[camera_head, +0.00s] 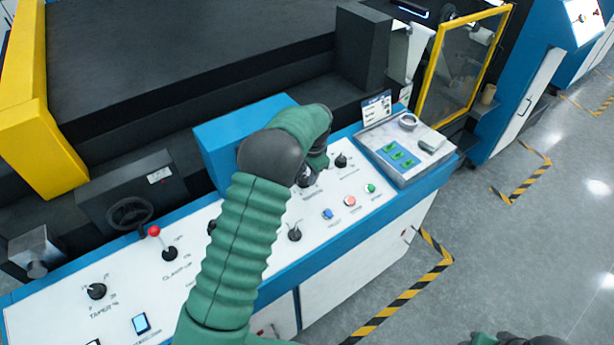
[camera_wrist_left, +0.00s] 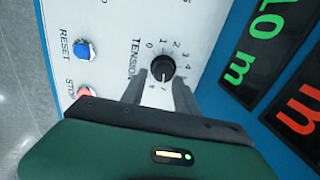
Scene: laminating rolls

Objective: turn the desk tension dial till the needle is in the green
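The tension dial is a black round knob (camera_wrist_left: 163,68) on a white panel, ringed by numbers, with the word TENSION beside it in the left wrist view. My left gripper (camera_wrist_left: 161,80) is open, one finger on each side of the knob. I cannot tell whether the fingers touch it. In the head view my left gripper (camera_head: 318,165) is over the desk panel, and my wrist mostly hides the knob (camera_head: 305,181). The knob's pointer is too small to read surely. No tension needle or green band shows in either view.
Blue (camera_wrist_left: 83,51) and red (camera_wrist_left: 84,91) buttons sit near the dial. Other black knobs (camera_head: 294,234) and a red-topped lever (camera_head: 154,231) stand on the white desk (camera_head: 240,283). A blue housing (camera_wrist_left: 250,95) with lit number displays is close to the gripper's right side.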

